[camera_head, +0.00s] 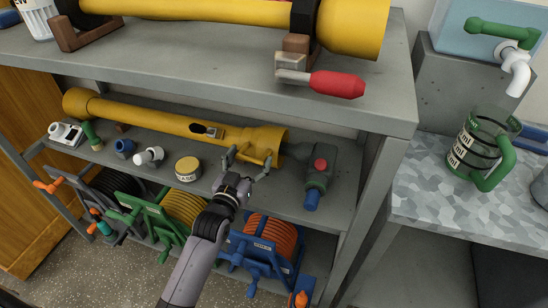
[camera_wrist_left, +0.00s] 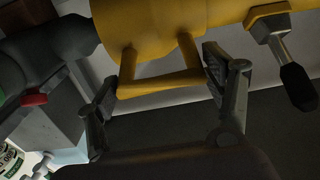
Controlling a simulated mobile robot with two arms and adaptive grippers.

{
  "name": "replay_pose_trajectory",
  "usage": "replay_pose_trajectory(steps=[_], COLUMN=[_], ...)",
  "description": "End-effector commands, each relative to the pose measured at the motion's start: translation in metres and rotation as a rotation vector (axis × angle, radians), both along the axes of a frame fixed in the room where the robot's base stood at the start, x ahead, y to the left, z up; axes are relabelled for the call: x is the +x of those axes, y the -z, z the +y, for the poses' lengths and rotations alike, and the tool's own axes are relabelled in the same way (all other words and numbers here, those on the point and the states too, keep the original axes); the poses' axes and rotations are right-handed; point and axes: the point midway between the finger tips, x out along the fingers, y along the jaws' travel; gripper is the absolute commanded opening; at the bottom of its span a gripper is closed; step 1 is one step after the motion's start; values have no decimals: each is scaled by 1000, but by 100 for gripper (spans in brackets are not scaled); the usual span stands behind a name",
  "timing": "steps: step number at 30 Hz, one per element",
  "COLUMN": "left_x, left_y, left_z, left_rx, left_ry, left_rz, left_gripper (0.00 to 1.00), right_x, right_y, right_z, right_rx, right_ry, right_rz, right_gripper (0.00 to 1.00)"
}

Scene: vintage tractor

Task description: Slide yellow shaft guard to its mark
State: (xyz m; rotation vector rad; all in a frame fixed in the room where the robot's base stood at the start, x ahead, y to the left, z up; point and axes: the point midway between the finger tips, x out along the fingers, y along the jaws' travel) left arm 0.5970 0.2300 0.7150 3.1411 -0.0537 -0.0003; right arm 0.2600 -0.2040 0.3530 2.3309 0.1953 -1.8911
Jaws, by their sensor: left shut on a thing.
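The yellow shaft guard (camera_head: 170,119) lies lengthwise along the middle shelf, with its wider collar at the right end. A yellow loop handle (camera_wrist_left: 160,87) sticks out from the collar. My left gripper (camera_head: 247,160) reaches up from below at this collar. A latch with a black grip (camera_head: 204,130) sits on the guard left of the gripper; the grip also shows in the left wrist view (camera_wrist_left: 297,86). I cannot make out the mark. My right gripper is not in view.
A yellow tin (camera_head: 188,169) and small fittings sit in front of the guard. Hose reels (camera_head: 268,238) fill the lower shelf. The top shelf (camera_head: 190,55) overhangs the guard.

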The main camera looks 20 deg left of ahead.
Motion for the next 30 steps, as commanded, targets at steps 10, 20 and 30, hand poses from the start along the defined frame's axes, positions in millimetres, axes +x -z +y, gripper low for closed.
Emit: replay_pose_trajectory(steps=[10, 20, 30], left_x=[1, 1, 1], left_y=[0, -1, 0], left_z=[15, 28, 28], left_rx=[3, 2, 0], left_ry=[-2, -2, -1], left_rz=[-1, -2, -1], left_gripper=[47, 47, 93], right_x=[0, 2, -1], right_y=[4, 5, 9], right_z=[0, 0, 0], right_rx=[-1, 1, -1], right_ry=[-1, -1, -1], right_rz=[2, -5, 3], right_gripper=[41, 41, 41])
